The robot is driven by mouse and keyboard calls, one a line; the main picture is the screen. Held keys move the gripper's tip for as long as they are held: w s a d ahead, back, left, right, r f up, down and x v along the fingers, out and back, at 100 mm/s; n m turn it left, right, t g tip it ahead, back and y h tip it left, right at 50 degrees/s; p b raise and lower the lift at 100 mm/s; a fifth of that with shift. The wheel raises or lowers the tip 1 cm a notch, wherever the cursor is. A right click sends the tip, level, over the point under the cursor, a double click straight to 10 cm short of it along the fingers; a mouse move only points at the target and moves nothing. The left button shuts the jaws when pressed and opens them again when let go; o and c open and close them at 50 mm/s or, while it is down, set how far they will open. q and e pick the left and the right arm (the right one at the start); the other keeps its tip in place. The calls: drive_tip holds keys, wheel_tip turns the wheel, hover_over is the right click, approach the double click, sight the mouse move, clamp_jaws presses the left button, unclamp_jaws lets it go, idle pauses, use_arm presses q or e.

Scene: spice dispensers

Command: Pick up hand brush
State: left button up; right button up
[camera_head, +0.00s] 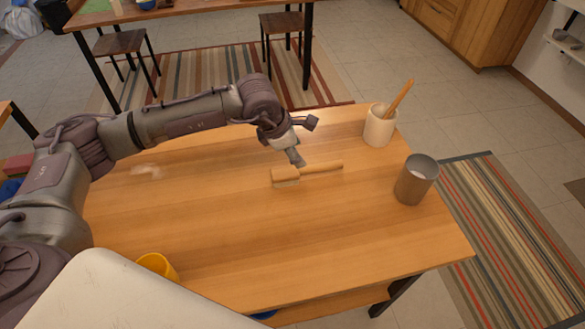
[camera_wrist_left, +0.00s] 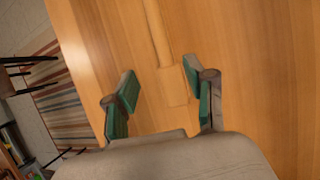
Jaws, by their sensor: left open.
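The hand brush (camera_head: 286,175) lies on the wooden table (camera_head: 210,235), with its wooden handle (camera_head: 322,166) pointing right in the head view. My left gripper (camera_head: 297,160) is just above and behind the brush. In the left wrist view the brush (camera_wrist_left: 172,84) lies ahead of and between the two fingers, its handle running up and away. My left gripper (camera_wrist_left: 160,100) is open there, with its green-padded fingers apart and nothing held. I cannot tell whether a finger touches the brush. My right gripper is in neither view.
A white crock (camera_head: 379,128) with a wooden utensil stands at the table's far right corner. A grey metal cup (camera_head: 415,182) stands near the right edge. A yellow cup (camera_head: 157,265) is at the near left. A pale powdery patch (camera_head: 148,171) lies at the left.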

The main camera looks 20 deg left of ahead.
sight(308, 168)
use_arm(q)
drive_tip(key=x, duration=0.4)
drive_tip(key=shift+w+d+f, duration=0.1)
drive_tip(key=shift+w+f, duration=0.05)
drive_tip(key=shift+f, duration=0.2)
drive_tip(key=shift+w+f, duration=0.15)
drive_tip(key=shift+f, duration=0.2)
drive_tip(key=shift+d+f+p, duration=0.1)
drive_tip(key=shift+f+p, duration=0.05)
drive_tip(key=shift+p, duration=0.15)
drive_tip(key=p+x, duration=0.1)
drive_tip(key=x, duration=0.3)
drive_tip(key=shift+d+f, duration=0.15)
drive_tip(key=shift+d, duration=0.05)
drive_tip(key=shift+w+f, duration=0.1)
drive_tip(key=shift+f, duration=0.25)
drive_tip(key=shift+c, duration=0.4)
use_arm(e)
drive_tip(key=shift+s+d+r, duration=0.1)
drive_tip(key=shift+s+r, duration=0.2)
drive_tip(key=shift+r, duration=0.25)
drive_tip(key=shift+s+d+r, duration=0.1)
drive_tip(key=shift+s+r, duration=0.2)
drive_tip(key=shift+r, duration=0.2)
